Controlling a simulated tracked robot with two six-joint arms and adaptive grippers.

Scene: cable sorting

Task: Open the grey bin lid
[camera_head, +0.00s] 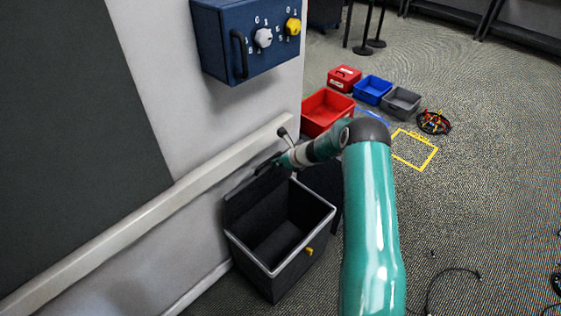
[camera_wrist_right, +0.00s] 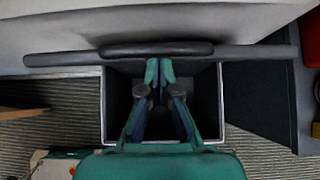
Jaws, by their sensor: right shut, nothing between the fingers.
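The grey bin (camera_head: 266,262) stands on the floor against the wall, its dark inside exposed. Its lid (camera_head: 250,197) stands raised at the wall side, roughly upright. In the right wrist view the lid shows nearly edge-on as a dark bar (camera_wrist_right: 250,54), with the bin's opening (camera_wrist_right: 117,100) below. My right gripper (camera_head: 272,165) is at the top of the raised lid. In the right wrist view its fingers (camera_wrist_right: 159,70) are together and empty, close to the lid; whether they touch it I cannot tell. My left gripper is not in view.
A pale rail (camera_head: 150,218) runs along the wall behind the bin. A blue box (camera_head: 222,45) with a handle and knobs hangs above. Red (camera_head: 327,110), blue (camera_head: 372,88) and grey (camera_head: 401,103) trays and a cable bundle (camera_head: 433,122) lie farther back. The right floor is mostly clear.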

